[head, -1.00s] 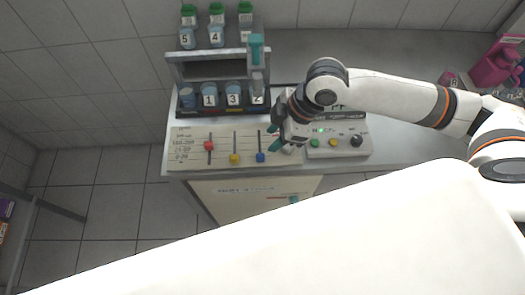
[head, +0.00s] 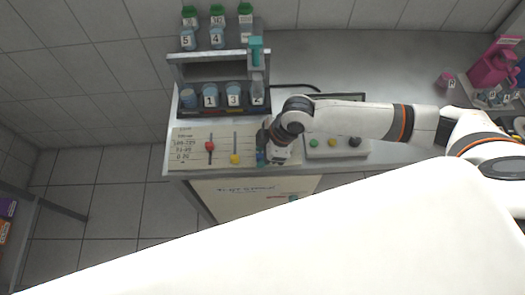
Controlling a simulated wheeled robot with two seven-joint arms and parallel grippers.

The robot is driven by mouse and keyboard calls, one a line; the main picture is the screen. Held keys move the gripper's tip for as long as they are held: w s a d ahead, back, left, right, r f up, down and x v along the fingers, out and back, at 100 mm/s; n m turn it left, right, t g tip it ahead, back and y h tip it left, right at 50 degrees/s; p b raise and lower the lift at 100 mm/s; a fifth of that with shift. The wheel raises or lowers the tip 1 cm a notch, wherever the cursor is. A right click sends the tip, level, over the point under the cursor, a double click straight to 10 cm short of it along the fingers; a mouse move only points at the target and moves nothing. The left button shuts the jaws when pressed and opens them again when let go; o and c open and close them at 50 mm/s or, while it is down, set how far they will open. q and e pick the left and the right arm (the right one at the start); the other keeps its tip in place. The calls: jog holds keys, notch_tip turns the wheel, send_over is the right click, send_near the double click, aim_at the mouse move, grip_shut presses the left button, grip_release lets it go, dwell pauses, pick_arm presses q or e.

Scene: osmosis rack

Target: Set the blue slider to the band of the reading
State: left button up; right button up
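A slider panel (head: 208,168) with printed bands at its left lies on the bench. Its red slider (head: 209,146) and yellow slider (head: 235,159) show clearly. The blue slider's slot is at the right, mostly covered by my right gripper (head: 262,155). The gripper points down over the blue slider; contact with it and the finger gap cannot be made out. The meter box (head: 325,150) stands to the right, with green, yellow and black knobs. My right arm covers much of it, and no reading is legible. My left gripper is not in view.
Behind the panel, a rack (head: 177,72) holds numbered jars, with more green-lidded jars above. A teal-topped part (head: 256,50) stands at its right. A pink container (head: 490,68) and small items stand at the far right.

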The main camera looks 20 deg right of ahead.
jog(key=shift+f, duration=0.15)
grip_shut()
jog(key=shift+w, duration=0.1)
jog(key=w, duration=0.2)
jog(key=w+d, duration=0.1)
jog(key=w, duration=0.1)
jog(key=shift+w+d, duration=0.1)
grip_release()
jog(key=b+v, duration=0.1)
jog(key=v, duration=1.1)
jog(key=shift+b, duration=0.4)
